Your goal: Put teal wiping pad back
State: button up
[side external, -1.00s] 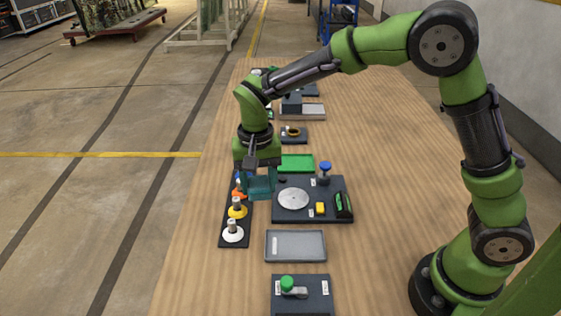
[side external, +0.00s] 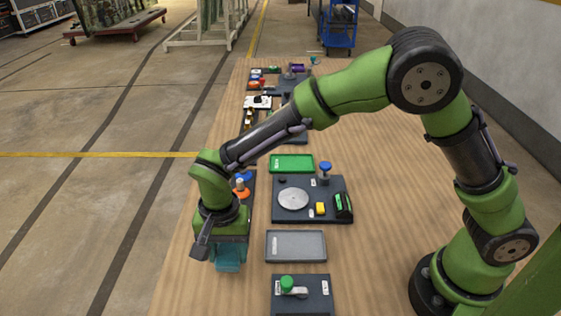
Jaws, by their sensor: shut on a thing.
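My gripper (side external: 228,262) points down at the left side of the table, near the near end of the dark strip (side external: 250,181). A teal block shape, which I take for the teal wiping pad (side external: 228,257), shows at the jaws. The fingers cannot be told clearly apart from it. Its height above the table cannot be told. On the strip, an orange ring with a pale knob (side external: 241,188) and a blue piece (side external: 243,176) show. My wrist and gripper hide the strip's near part.
A dark board (side external: 325,212) with a silver disc (side external: 293,199) stands right of the strip. A green tray (side external: 292,163) lies behind it and a grey tray (side external: 296,246) in front. A green-knobbed fixture (side external: 302,294) is nearest. More fixtures stand far back. The table's right half is largely clear.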

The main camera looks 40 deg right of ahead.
aim_at(230, 262)
jog(key=shift+f, duration=1.9)
jog(key=shift+f, duration=0.15)
jog(key=o, duration=0.9)
jog(key=shift+o, duration=0.2)
